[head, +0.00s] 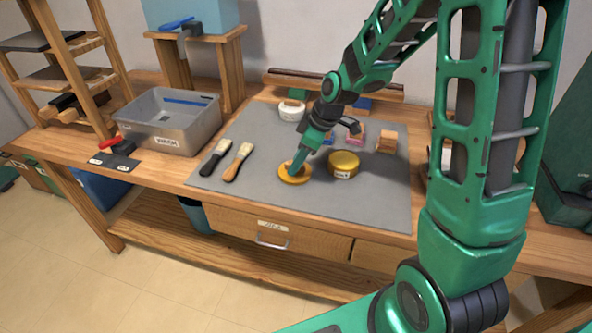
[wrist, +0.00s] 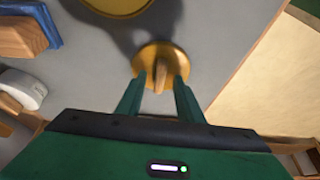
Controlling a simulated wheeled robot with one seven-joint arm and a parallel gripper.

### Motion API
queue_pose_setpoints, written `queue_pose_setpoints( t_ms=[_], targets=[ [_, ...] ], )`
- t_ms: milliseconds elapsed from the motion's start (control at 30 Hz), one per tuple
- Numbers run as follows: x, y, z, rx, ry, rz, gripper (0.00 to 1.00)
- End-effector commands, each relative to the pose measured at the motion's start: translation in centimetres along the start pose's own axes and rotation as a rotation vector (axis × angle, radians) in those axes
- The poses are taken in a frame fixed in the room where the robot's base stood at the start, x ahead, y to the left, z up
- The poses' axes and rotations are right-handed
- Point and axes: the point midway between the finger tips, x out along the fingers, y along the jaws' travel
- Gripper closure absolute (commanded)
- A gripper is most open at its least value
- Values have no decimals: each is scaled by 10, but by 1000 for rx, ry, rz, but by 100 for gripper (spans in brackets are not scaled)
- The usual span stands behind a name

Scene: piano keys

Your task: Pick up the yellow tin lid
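The yellow tin lid (head: 288,180) lies flat on the grey mat, left of a round yellow tin (head: 343,171). In the wrist view the lid (wrist: 146,56) is a round yellow disc with an upright wooden knob (wrist: 160,75) at its middle. My gripper (head: 296,165) points down at the lid. In the wrist view my gripper (wrist: 158,84) is open, with one finger on each side of the knob and a gap visible to both. The fingers hide part of the lid. I cannot tell whether the fingertips touch the lid's top.
Two brushes (head: 229,160) lie left of the lid on the grey mat (head: 250,191). A white round container (head: 291,110), a wooden block (head: 387,141) and small coloured blocks sit behind. The mat in front of the lid is clear.

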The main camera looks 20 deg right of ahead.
Motion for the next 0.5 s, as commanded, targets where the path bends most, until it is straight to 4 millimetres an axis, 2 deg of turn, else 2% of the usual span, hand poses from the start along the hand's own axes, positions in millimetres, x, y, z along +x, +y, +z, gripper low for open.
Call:
queue_pose_setpoints(
  t_ms=[100, 233, 500],
  targets=[
    [0, 0, 0, 0, 0, 0, 69],
    [0, 0, 0, 1, 0, 0, 100],
    [-1, 1, 1, 2, 0, 1, 100]
  ],
)
